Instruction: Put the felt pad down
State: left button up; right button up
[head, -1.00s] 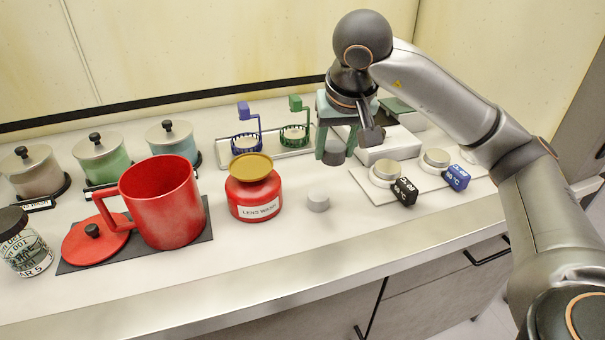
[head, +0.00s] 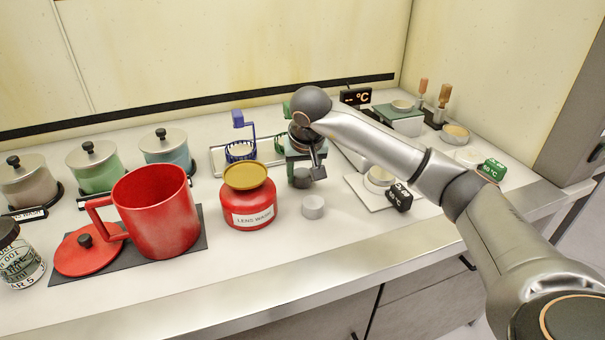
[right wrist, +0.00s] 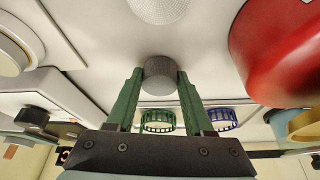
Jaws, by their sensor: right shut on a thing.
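The felt pad (head: 303,179) is a short dark grey cylinder. My right gripper (head: 305,168) points down and is shut on it. In the right wrist view the pad (right wrist: 160,75) sits between the two green fingertips (right wrist: 160,88). The pad is close over the white counter (head: 345,225); I cannot tell whether it touches. A similar light grey cylinder (head: 313,207) stands on the counter just in front of it, apart from it; it also shows in the right wrist view (right wrist: 160,8). My left gripper is in neither view.
The red lens wash jar (head: 249,205) stands left of the gripper, and the red mug (head: 158,215) further left. A blue-handled basket (head: 240,150) stands in a tray behind. A white plate with a knob and black tag (head: 398,196) is to the right. The counter's front strip is clear.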

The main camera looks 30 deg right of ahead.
jog(key=shift+f, duration=0.15)
jog(key=o, duration=1.2)
jog(key=shift+r, duration=0.45)
jog(key=v, duration=1.1)
jog(key=shift+s+a+r+p, duration=0.15)
jog(key=shift+s+r+p, duration=0.1)
jog(key=shift+p, duration=0.2)
